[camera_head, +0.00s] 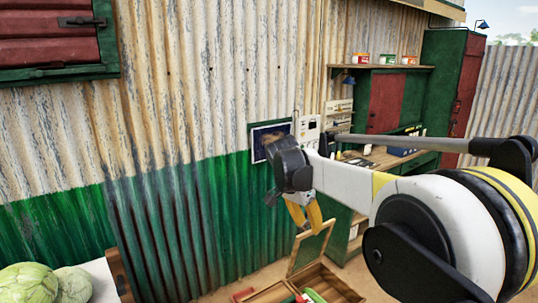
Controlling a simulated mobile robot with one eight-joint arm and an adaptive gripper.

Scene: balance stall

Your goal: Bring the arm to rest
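My arm (345,181) reaches in from the right edge, white with black joints and yellow bands. Its end bends down at a black wrist (290,168). My gripper (305,222) hangs below the wrist with yellow fingers pointing down. It is above and in front of an open wooden box, with nothing visible held in it. The fingers are small and seen at an angle, so their gap is unclear.
The wooden box (340,285) has a raised lid and holds red and green items. Cabbages (28,283) lie at the lower left. A corrugated wall (200,90) stands behind. A workbench (385,160) and green cupboard (440,85) are at the right.

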